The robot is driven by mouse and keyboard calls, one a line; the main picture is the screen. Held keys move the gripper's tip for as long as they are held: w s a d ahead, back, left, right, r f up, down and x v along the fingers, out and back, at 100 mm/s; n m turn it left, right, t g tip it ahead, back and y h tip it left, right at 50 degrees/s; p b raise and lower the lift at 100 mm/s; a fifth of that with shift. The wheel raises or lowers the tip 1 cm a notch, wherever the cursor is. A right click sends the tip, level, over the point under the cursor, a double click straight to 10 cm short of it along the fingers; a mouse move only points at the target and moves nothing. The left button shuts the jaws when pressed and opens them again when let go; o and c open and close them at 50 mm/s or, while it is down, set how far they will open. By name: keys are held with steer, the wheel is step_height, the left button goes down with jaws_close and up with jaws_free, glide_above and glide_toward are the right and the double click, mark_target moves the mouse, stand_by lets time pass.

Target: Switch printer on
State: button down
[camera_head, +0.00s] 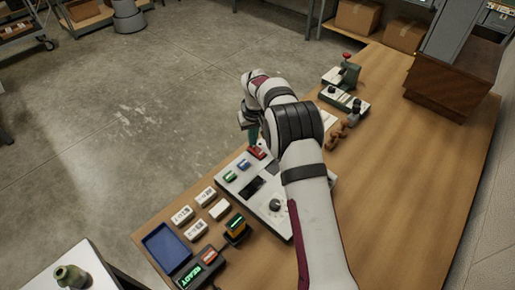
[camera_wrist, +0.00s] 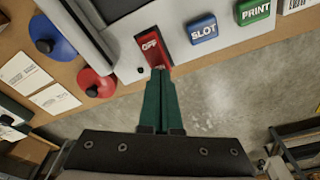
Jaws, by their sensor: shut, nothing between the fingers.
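The printer is a light grey console (camera_head: 236,181) on the wooden bench. Its red rocker switch (camera_wrist: 151,45) stands at one end of the panel and reads OFF on the visible part; lettering at its lower end is mostly hidden by my fingertips. The switch also shows in the head view (camera_head: 257,153). My gripper (camera_wrist: 159,72) has green fingers, shut together and empty, with the tips at or just over the switch's lower end. I cannot tell whether they touch. Blue SLOT (camera_wrist: 203,27) and green PRINT (camera_wrist: 255,11) buttons sit beside the switch.
A blue tray (camera_head: 147,240), several label blocks (camera_head: 206,196) and a box with a green READY display (camera_head: 191,276) are at the bench's near left. A green-and-grey device (camera_head: 347,72) stands at the far end.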

steer(key=shift+f, duration=0.55)
steer(key=shift+r, duration=3.55)
